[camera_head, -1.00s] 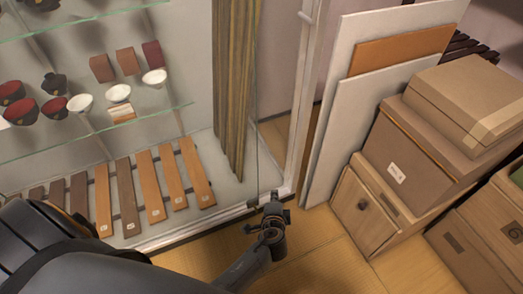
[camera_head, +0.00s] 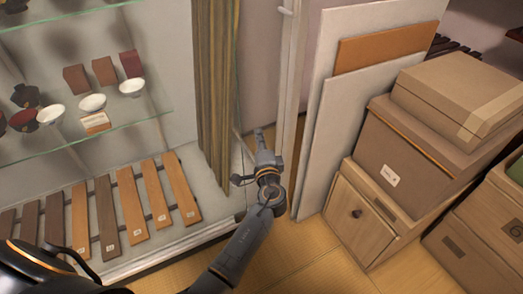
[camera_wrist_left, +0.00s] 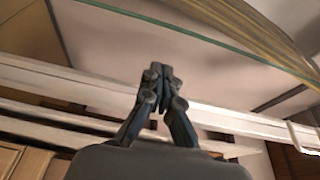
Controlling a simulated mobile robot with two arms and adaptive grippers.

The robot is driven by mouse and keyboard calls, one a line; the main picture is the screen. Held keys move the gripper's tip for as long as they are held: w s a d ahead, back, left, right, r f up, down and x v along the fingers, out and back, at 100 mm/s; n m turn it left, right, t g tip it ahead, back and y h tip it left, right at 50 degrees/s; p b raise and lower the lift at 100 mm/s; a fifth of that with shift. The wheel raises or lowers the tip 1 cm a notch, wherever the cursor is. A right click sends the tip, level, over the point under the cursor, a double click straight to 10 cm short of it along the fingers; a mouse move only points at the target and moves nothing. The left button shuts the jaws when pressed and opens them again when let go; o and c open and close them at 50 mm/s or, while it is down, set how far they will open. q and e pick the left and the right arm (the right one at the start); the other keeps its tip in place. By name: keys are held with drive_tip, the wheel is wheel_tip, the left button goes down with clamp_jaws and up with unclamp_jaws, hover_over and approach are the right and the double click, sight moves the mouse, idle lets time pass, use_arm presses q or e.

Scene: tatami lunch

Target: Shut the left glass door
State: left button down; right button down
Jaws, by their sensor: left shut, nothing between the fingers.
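The glass door is hard to make out. A thin upright glass edge (camera_head: 239,100) runs beside the brown curtain strips in the head view, and a green glass edge (camera_wrist_left: 215,42) crosses the top of the left wrist view. I cannot tell exactly how far the door stands open. A white upright frame post (camera_head: 291,70) with a small handle stands just right of it. My left gripper (camera_head: 260,140) is shut and empty, at the cabinet's front right corner, between the glass edge and the post. Its closed fingers (camera_wrist_left: 161,75) point toward the glass. Contact cannot be told.
The display cabinet holds bowls and boxes on a glass shelf (camera_head: 130,121), with wooden slats (camera_head: 130,209) below. Boards (camera_head: 335,130) lean right of the post, close to my gripper. Stacked boxes (camera_head: 425,140) stand farther right. Tatami floor (camera_head: 300,270) is clear in front.

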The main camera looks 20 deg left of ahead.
use_arm(q)
drive_tip(key=shift+s+a+p, duration=0.2)
drive_tip(key=shift+s+a, duration=0.2)
drive_tip(key=shift+a, duration=0.25)
drive_tip(key=shift+s+a+p, duration=0.2)
drive_tip(key=shift+s+a, duration=0.2)
drive_tip(key=shift+a, duration=0.2)
drive_tip(key=shift+s+a, duration=0.3)
drive_tip(key=shift+s, duration=0.1)
use_arm(e)
drive_tip(key=shift+x, duration=1.2)
drive_tip(key=shift+a, duration=0.1)
